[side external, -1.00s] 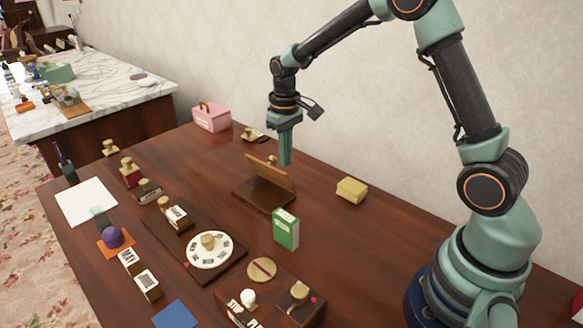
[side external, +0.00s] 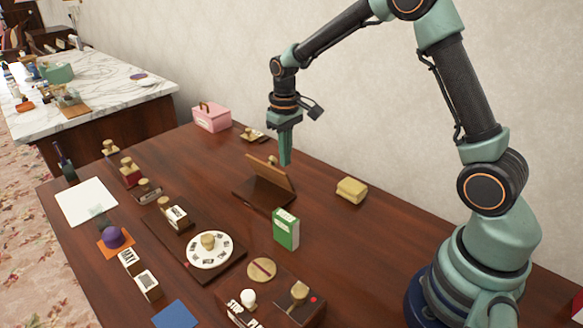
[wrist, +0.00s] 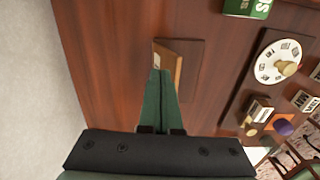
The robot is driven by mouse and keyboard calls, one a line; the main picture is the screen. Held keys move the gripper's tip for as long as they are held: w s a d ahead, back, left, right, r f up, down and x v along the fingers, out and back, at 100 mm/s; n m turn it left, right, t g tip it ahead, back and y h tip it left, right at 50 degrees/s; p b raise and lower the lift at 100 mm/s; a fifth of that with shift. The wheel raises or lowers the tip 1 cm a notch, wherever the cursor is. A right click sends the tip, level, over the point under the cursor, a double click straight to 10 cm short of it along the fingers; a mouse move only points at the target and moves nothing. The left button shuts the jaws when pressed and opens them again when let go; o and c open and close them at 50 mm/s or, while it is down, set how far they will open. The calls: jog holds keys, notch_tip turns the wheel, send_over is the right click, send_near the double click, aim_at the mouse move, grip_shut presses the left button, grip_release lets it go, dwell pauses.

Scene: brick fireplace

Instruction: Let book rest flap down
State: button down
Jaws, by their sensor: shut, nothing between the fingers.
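The book rest is a dark wooden base (side external: 262,194) with a lighter brown flap (side external: 270,174) standing tilted up from it, in the middle of the table. A small tan knob shows at the flap's top edge. My gripper (side external: 285,163) points down, shut and empty, at the flap's right upper end, on the wall side. In the wrist view, the shut fingertips (wrist: 161,72) are close beside the raised flap (wrist: 168,64), and the base (wrist: 190,70) lies beyond it. I cannot tell whether the fingers touch the flap.
A green box (side external: 286,229) stands in front of the book rest and a yellow block (side external: 351,190) lies to its right. A pink box (side external: 211,117) sits at the back. A dark board with a white dial (side external: 210,250) and several stamps fill the front left.

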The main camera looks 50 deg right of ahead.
jog(key=shift+a+f, duration=0.45)
jog(key=shift+f, duration=0.35)
jog(key=shift+a+f, duration=0.1)
jog(key=shift+a, duration=0.2)
dwell(0.3)
jog(key=shift+a+f, duration=0.1)
jog(key=shift+a, duration=0.2)
jog(key=shift+s+a+f, duration=0.1)
jog(key=shift+a+f, duration=0.3)
jog(key=shift+a, duration=0.25)
dwell(0.4)
jog(key=shift+a+f, duration=0.75)
dwell(0.8)
jog(key=shift+a+f, duration=0.5)
jog(key=shift+f, duration=0.35)
dwell(0.6)
jog(key=shift+a+f, duration=0.2)
jog(key=shift+f, duration=0.65)
dwell(0.5)
notch_tip(320, 180, up, 9)
dwell(1.1)
